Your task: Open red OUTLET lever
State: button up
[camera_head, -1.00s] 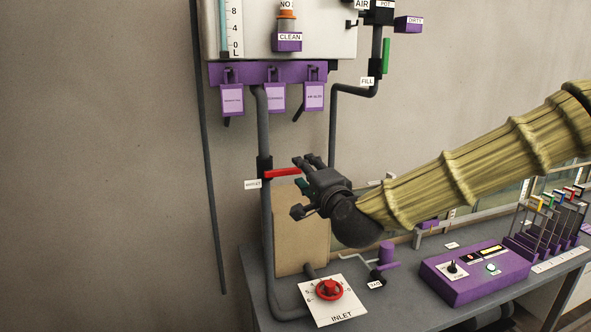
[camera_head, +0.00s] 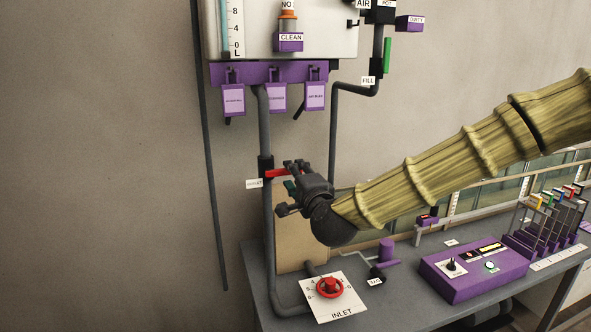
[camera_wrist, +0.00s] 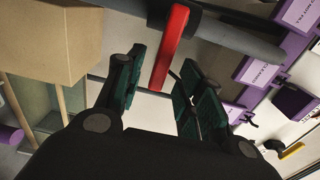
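The red OUTLET lever (camera_head: 280,173) sticks out sideways from a valve on the grey vertical pipe, with a white label (camera_head: 255,184) at its left. My gripper (camera_head: 294,176) is at the lever's free right end in the head view and hides part of it. In the wrist view the lever (camera_wrist: 170,45) points down into the gap between the open green-padded fingers of my gripper (camera_wrist: 160,88).
A tan box (camera_head: 300,225) stands behind my gripper on the grey bench (camera_head: 395,295). A red INLET knob (camera_head: 330,287) is below. Purple tags (camera_head: 276,96) hang above. A purple control box (camera_head: 475,272) stands on the right.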

jog(key=shift+x, duration=0.75)
jog(key=shift+w, duration=0.1)
jog(key=shift+w+a, duration=0.25)
jog(key=shift+w, duration=0.45)
grip_shut()
